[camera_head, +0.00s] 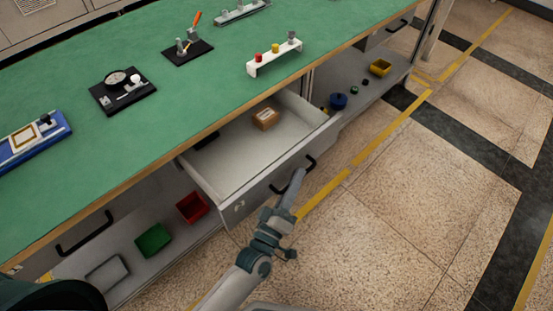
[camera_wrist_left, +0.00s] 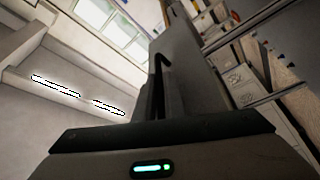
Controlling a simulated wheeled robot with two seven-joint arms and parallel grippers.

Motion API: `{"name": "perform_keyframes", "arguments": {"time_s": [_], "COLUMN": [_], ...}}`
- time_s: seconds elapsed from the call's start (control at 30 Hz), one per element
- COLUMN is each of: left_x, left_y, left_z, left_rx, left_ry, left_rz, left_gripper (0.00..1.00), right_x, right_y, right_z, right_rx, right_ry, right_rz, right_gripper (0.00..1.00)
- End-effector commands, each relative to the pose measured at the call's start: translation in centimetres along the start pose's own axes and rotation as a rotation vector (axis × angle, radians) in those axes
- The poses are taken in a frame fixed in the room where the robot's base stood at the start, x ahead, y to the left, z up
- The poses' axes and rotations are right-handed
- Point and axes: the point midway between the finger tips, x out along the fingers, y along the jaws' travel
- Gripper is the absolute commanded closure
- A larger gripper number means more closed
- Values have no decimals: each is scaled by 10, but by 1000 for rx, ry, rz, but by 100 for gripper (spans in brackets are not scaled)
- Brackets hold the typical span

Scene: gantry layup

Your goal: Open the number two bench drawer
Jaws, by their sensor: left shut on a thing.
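The number two bench drawer (camera_head: 228,172) is pulled well out from under the green-topped bench. Its grey front carries a small white mark and a black bar handle (camera_head: 311,161). My left gripper (camera_head: 297,176) is at this handle, shut on it; the fingers hide part of the bar. A small brown box (camera_head: 265,118) and a dark item (camera_head: 207,140) lie inside the drawer. My right gripper is not in view.
The green bench top (camera_head: 130,150) holds several fixtures, including a white rack (camera_head: 274,58). Under it, the lower shelf bears a red bin (camera_head: 192,207), a green bin (camera_head: 154,240) and, farther right, a yellow bin (camera_head: 380,67). The floor in front of the drawer is clear.

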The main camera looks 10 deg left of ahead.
Motion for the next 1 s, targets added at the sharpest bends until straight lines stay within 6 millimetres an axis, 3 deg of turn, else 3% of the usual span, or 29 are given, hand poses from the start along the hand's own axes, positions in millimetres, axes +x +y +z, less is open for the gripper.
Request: {"name": "perform_keyframes", "arguments": {"time_s": [0.1,0.3,0.8,0.83,1.0], "left_x": [-9,-17,-20,-20,-20], "left_y": [14,27,31,31,32], "left_z": [20,40,46,46,46], "left_rx": [-3,0,1,1,1], "left_ry": [-2,-2,-2,-2,-1], "left_rz": [-2,-1,-1,-1,-1], "left_gripper": [100,100,100,84,83], "right_x": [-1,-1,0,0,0], "right_y": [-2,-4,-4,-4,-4], "right_z": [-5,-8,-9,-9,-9], "right_rx": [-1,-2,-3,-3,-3], "right_ry": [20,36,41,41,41], "right_rz": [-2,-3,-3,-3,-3], "right_gripper": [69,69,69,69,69]}}
